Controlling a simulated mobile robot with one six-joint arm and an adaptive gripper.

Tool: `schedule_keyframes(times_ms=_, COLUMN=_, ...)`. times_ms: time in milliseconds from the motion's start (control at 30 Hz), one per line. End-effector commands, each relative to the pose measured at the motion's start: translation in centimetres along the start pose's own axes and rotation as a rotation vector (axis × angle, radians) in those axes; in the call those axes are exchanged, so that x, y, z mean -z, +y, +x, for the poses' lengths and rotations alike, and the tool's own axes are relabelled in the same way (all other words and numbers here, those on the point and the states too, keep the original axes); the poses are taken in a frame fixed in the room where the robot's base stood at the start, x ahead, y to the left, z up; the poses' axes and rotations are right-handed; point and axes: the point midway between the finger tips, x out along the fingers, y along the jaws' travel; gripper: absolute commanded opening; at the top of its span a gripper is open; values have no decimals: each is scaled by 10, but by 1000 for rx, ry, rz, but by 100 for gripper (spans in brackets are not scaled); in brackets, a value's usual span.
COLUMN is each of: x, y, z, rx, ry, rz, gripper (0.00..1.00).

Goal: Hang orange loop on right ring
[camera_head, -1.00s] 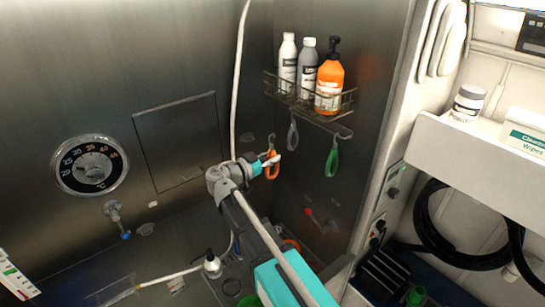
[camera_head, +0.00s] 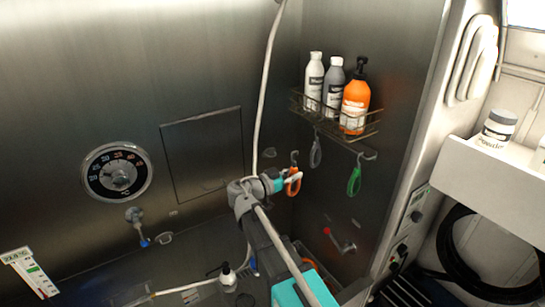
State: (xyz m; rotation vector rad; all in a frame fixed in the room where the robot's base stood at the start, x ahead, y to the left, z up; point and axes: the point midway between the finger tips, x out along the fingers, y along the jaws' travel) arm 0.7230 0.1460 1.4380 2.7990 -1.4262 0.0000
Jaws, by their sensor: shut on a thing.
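My gripper (camera_head: 287,181) is shut on the orange loop (camera_head: 292,189), in front of the steel corner and below left of the wire basket. A small hook-like metal piece shows at the top of the loop. A grey loop (camera_head: 316,153) hangs under the basket, to the upper right of my gripper. A green loop (camera_head: 354,181) hangs further right, near a hook (camera_head: 368,155) at the basket's right end. A small grey fitting (camera_head: 270,153) shows on the wall left of the orange loop. I cannot tell which part is the right ring.
The wire basket (camera_head: 371,128) holds a white bottle (camera_head: 314,80), a grey bottle (camera_head: 333,87) and an orange pump bottle (camera_head: 355,100). A white hose (camera_head: 266,80) runs down the wall behind my gripper. A red-handled fitting (camera_head: 340,241) is on the right wall.

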Motion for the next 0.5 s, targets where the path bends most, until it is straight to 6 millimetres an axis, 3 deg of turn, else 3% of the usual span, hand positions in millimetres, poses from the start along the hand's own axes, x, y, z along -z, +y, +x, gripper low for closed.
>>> schedule_keyframes(times_ms=333, x=-2, y=0, z=0, rx=0, ry=0, rz=0, gripper=0)
schedule_keyframes(times_ms=500, x=-12, y=0, z=0, rx=0, ry=0, rz=0, gripper=0)
